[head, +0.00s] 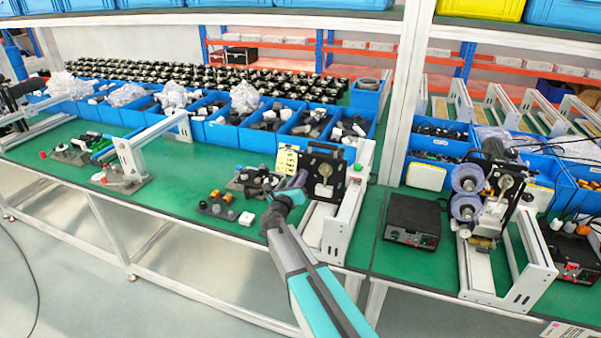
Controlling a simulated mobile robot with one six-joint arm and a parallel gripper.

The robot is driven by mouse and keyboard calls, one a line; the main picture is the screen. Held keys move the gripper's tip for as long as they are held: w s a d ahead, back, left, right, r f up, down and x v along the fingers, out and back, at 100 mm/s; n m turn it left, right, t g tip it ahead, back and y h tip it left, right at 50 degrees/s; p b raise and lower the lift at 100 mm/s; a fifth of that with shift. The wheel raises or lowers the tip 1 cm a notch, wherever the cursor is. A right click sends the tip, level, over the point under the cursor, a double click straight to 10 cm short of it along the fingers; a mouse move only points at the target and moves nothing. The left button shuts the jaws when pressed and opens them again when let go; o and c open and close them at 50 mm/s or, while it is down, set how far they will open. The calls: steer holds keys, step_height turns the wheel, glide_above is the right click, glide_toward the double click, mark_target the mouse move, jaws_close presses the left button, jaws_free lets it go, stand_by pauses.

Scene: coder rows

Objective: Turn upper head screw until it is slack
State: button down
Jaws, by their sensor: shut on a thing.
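A coder unit with a black side plate (325,172) stands on a white frame on the green bench, right of the picture's middle. A pale yellow plate (287,161) shows at its left side. My gripper (300,179) is at the lower left edge of the black plate, my arm reaching up from the bottom of the picture. It is shut on a small part there, which appears to be the upper head screw. The screw itself is hidden by the fingers and too small to make out, so its slackness cannot be told.
Small dark and orange parts (222,205) lie left of my gripper. A second coder with purple rolls (467,178) and a black box (411,221) stand to the right. Blue bins (258,134) line the back. A white upright post (399,95) rises behind.

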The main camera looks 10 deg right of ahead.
steer(key=c, duration=1.8)
jaws_free()
steer(key=shift+f+m+b, duration=0.15)
steer(key=shift+m+b, duration=0.55)
steer(key=shift+b, duration=0.65)
steer(key=m+b, duration=0.8)
steer(key=b, duration=0.5)
steer(key=shift+r, duration=0.2)
